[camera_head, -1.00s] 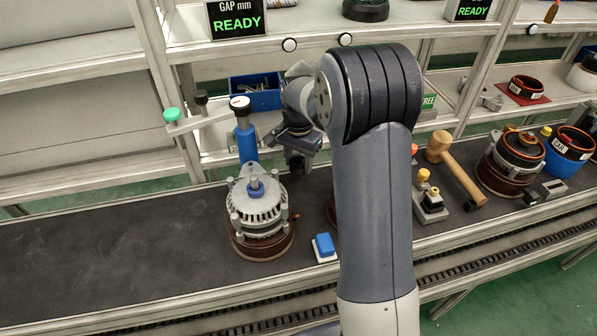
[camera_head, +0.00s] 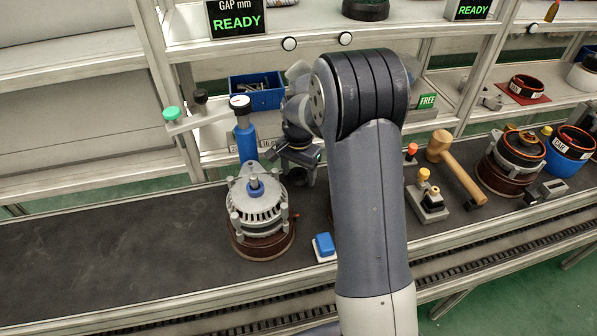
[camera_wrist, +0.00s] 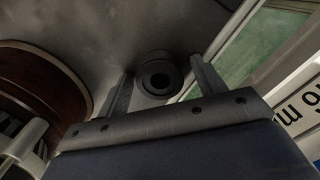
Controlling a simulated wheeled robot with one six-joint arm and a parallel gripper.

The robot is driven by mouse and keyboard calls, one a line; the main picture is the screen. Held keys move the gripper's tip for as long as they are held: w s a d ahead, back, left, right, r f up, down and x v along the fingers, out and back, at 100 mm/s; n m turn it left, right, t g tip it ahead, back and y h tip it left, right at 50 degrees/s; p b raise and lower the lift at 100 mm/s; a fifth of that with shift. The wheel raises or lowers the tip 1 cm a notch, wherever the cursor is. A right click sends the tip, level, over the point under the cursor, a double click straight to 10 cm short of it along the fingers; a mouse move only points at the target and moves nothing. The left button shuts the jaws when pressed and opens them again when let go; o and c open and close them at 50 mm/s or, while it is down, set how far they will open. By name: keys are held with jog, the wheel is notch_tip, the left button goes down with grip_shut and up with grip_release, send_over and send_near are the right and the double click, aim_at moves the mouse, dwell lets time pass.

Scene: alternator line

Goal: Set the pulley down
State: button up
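The pulley (camera_wrist: 158,76) is a small dark round part with a central hole. In the wrist view it lies between my two fingers, seen end-on against the grey bench top. My gripper (camera_wrist: 160,82) is open around it, with a visible gap at the right finger; the left finger is very near its edge, and I cannot tell if it touches. In the head view my gripper (camera_head: 298,172) is low over the back of the bench, right of the alternator (camera_head: 258,208), and the pulley is hard to make out there.
The alternator stands close left on a brown round base, with a blue post tool (camera_head: 246,143) behind it. A blue and white block (camera_head: 324,246) lies in front. A mallet (camera_head: 455,168) is to the right. The bench's left half (camera_head: 110,245) is clear.

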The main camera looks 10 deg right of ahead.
jog(key=shift+r, duration=0.15)
notch_tip(320, 180, up, 12)
jog(key=shift+p, duration=0.3)
